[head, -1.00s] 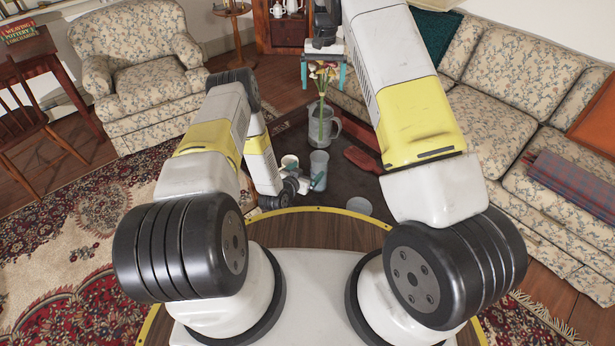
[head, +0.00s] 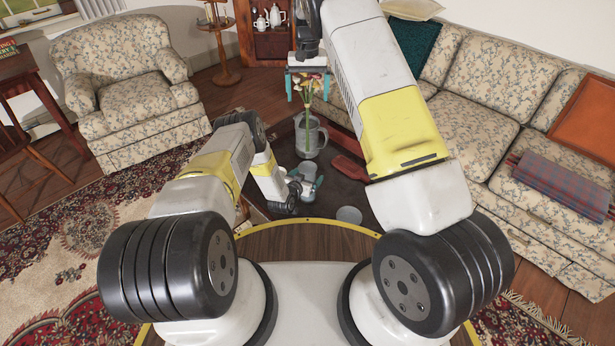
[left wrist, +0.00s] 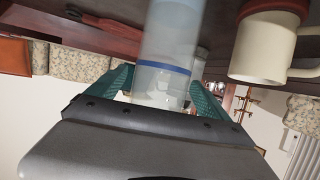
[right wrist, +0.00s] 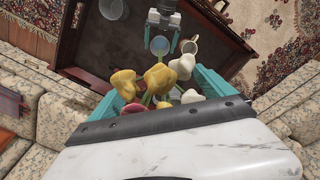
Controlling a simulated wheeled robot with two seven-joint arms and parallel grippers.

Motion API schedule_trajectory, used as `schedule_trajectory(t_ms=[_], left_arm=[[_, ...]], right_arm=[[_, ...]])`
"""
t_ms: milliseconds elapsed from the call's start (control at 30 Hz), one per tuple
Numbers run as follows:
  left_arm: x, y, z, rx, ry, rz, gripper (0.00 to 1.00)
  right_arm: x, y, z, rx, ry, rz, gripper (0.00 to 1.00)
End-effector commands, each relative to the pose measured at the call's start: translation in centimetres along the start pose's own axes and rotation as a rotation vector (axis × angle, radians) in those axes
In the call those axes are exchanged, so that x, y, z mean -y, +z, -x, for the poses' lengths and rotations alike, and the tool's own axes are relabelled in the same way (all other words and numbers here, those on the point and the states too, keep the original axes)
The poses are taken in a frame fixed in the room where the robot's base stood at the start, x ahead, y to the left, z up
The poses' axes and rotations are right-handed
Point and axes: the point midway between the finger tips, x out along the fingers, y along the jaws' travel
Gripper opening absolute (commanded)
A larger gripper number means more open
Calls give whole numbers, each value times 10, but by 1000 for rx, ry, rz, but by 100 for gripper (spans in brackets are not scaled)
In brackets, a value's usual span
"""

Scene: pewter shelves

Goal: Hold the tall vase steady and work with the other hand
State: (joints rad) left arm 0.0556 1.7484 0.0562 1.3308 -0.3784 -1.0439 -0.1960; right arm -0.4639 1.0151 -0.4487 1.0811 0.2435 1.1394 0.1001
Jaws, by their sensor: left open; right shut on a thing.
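The tall translucent vase (left wrist: 172,35) with a blue band stands between the open fingers of my left gripper (left wrist: 163,82) in the left wrist view. I cannot tell whether the fingers touch it. In the head view, the vase (head: 307,170) is partly hidden by my left gripper (head: 305,180). My right gripper (right wrist: 165,85) is shut on a bunch of yellow, white and pink flowers (right wrist: 152,78). In the head view their green stems (head: 307,125) hang down at the grey jug (head: 316,142). I cannot tell whether they are inside it or in front.
A cream mug (left wrist: 268,48) stands close beside the vase. A round translucent vessel (head: 348,214) sits near the table's front edge. A red object (head: 347,142) lies right of the jug. A sofa (head: 485,95) borders the table on the right.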

Motion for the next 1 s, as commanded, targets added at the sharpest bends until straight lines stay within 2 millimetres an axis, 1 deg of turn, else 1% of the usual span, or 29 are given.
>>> schedule_trajectory(t_ms=[100,300,333,467,500,567,600,667,700,767,800,1000], left_arm=[[0,0,-3,0,0,1,90],[0,0,-3,1,0,1,90],[0,0,-3,1,0,1,88],[0,0,-3,1,0,1,63],[0,0,-3,1,0,1,55],[0,0,-3,1,0,1,43],[0,0,-3,1,0,0,35],[0,0,-3,1,0,0,24],[0,0,-3,1,0,0,16],[0,0,-3,1,0,0,4],[0,0,-3,1,0,0,0],[0,0,-3,1,0,0,0]], right_arm=[[0,0,0,-1,0,0,26],[0,0,0,0,0,0,26],[0,0,0,-1,0,0,26],[0,0,0,-1,0,0,26],[0,0,0,-1,0,0,26],[0,0,0,-1,0,0,26],[0,0,0,0,0,0,26],[0,0,0,0,0,0,26],[0,0,0,0,0,0,26],[0,0,0,0,0,0,26],[0,0,0,0,0,0,26],[0,0,0,0,0,0,26]])
